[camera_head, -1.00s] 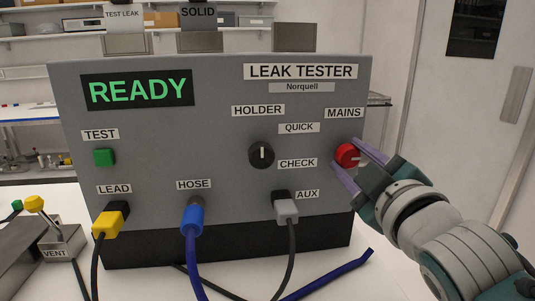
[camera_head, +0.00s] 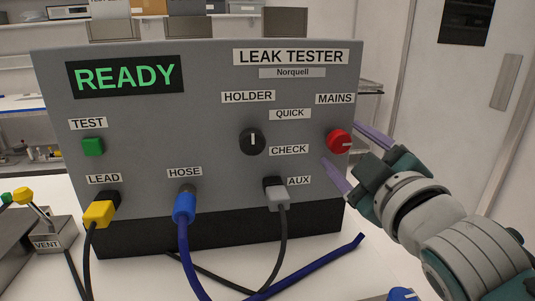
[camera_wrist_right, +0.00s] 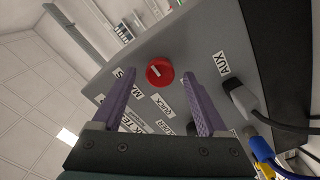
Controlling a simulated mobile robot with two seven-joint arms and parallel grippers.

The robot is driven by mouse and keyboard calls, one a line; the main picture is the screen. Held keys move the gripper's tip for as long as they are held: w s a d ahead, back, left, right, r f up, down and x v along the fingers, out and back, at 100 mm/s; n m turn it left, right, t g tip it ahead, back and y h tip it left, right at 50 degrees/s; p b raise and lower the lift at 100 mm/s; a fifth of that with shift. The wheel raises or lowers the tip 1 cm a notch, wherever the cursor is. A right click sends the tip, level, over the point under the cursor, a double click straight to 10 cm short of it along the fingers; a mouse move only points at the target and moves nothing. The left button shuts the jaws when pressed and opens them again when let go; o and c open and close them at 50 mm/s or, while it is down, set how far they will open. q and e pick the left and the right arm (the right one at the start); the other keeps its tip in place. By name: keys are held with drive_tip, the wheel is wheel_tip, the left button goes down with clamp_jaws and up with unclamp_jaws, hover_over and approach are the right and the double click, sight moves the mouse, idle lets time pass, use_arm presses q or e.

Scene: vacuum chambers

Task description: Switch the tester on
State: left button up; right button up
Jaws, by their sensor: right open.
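The grey leak tester (camera_head: 215,175) stands on the white table, and its display (camera_head: 126,77) reads READY in green. The red MAINS knob (camera_head: 339,141) is at the right of its front panel, with its pale mark lying roughly level. My right gripper (camera_head: 347,153) is open, its purple fingers pointing at the panel near the knob. In the right wrist view the red knob (camera_wrist_right: 160,71) shows beyond and between the two open fingers (camera_wrist_right: 168,88), touching neither. My left gripper is not in view.
A black HOLDER knob (camera_head: 252,141) and green TEST button (camera_head: 93,146) are on the panel. Yellow LEAD plug (camera_head: 98,213), blue HOSE (camera_head: 184,207) and grey AUX plug (camera_head: 277,196) have cables in front. A VENT lever block (camera_head: 51,235) stands at left.

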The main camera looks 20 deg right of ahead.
drive_tip(key=v, duration=0.8)
drive_tip(key=shift+s, duration=0.15)
drive_tip(key=s+a+f+m+g+y+p, duration=0.2)
drive_tip(key=s+a+f+m+g+p, duration=0.15)
drive_tip(key=s+g, duration=0.4)
drive_tip(key=s+a+f+m+g+y+p, duration=0.2)
drive_tip(key=s+a+g+y+p, duration=0.15)
drive_tip(key=s+g, duration=0.35)
drive_tip(key=w+a+p+v, duration=0.1)
drive_tip(key=w+p+v, duration=0.1)
drive_tip(key=p+v, duration=1)
drive_tip(key=w+a+r+p+v, duration=0.1)
drive_tip(key=w+p+v, duration=0.1)
drive_tip(key=p+v, duration=1)
drive_tip(key=w+a+r+p+v, duration=0.1)
drive_tip(key=w+p+v, duration=0.1)
drive_tip(key=p+v, duration=1.1)
drive_tip(key=shift+w+a+t+h, duration=0.35)
drive_tip(key=shift+w+a+h, duration=0.05)
drive_tip(key=shift+a+h, duration=0.1)
